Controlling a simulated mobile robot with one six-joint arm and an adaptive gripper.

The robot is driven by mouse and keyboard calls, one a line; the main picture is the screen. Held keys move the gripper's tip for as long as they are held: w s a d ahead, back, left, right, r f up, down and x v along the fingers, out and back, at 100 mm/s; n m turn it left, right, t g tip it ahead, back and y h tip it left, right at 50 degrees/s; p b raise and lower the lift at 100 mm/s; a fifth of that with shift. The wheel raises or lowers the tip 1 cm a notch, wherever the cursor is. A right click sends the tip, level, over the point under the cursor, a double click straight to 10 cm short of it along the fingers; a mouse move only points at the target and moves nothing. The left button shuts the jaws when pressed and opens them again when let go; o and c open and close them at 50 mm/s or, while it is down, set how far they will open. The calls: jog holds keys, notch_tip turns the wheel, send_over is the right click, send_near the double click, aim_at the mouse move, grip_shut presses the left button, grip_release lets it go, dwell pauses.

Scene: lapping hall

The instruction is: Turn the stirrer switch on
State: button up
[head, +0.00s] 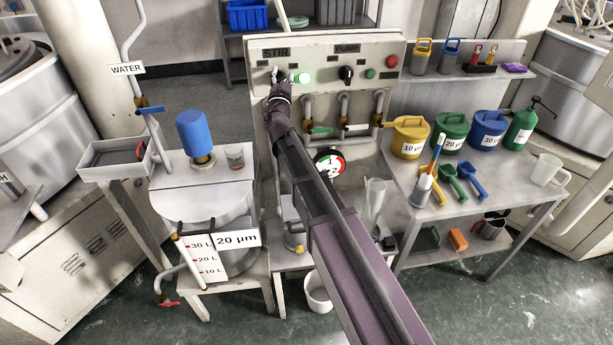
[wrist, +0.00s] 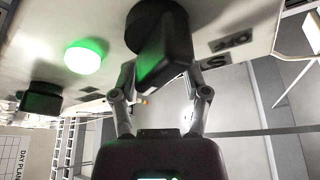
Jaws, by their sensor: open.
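The stirrer switch (wrist: 166,48) is a black rotary knob with a raised grip bar, seen close in the wrist view. Its bar looks tilted there. In the head view it sits under the STIR label (head: 276,53) and is mostly hidden by my gripper (head: 281,76). The green lamp (head: 303,78) beside it is lit; it also glows in the wrist view (wrist: 84,56). My gripper is open, with one finger on each side of the knob's bar; I cannot tell whether either finger touches it.
The pump switch (head: 346,74), a green button (head: 370,73) and a red button (head: 392,61) are farther right on the panel (head: 325,50). Pipes with valve handles run below. A tank with a blue motor (head: 195,132) stands left; a table with several cans stands right.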

jog(key=n+y, duration=0.1)
jog(key=n, duration=0.2)
jog(key=n+y, duration=0.1)
jog(key=n, duration=0.1)
jog(key=a+n+t+y, duration=0.1)
jog(key=n+y, duration=0.1)
jog(key=n, duration=0.1)
jog(key=shift+a+r+n+b, duration=0.1)
jog(key=shift+n+b, duration=0.2)
jog(key=b+v, duration=0.6)
jog(key=v, duration=0.8)
jog(key=s+d+f+n+g, duration=0.1)
jog(key=s+d+f+g, duration=0.1)
jog(key=f+g, duration=0.4)
jog(key=s+d+f+n+g+y+b, duration=0.1)
jog(key=s+d+f+g, duration=0.2)
jog(key=f, duration=1)
jog(key=shift+s+d+f+g+y, duration=0.35)
jog(key=shift+d+g, duration=0.25)
jog(key=shift+g, duration=1)
jog(key=shift+w, duration=0.1)
jog(key=w+a+r+m+t+h, duration=0.2)
jog(key=a+r+m+t, duration=0.2)
jog(key=r, duration=0.5)
jog(key=w+a+r+m+t+h, duration=0.3)
jog(key=a+r+m+t, duration=0.1)
jog(key=r+t, duration=0.3)
jog(key=shift+w+a+r+m+p, duration=0.25)
jog(key=shift+r+m+p, duration=0.05)
jog(key=shift+r+m, duration=0.7)
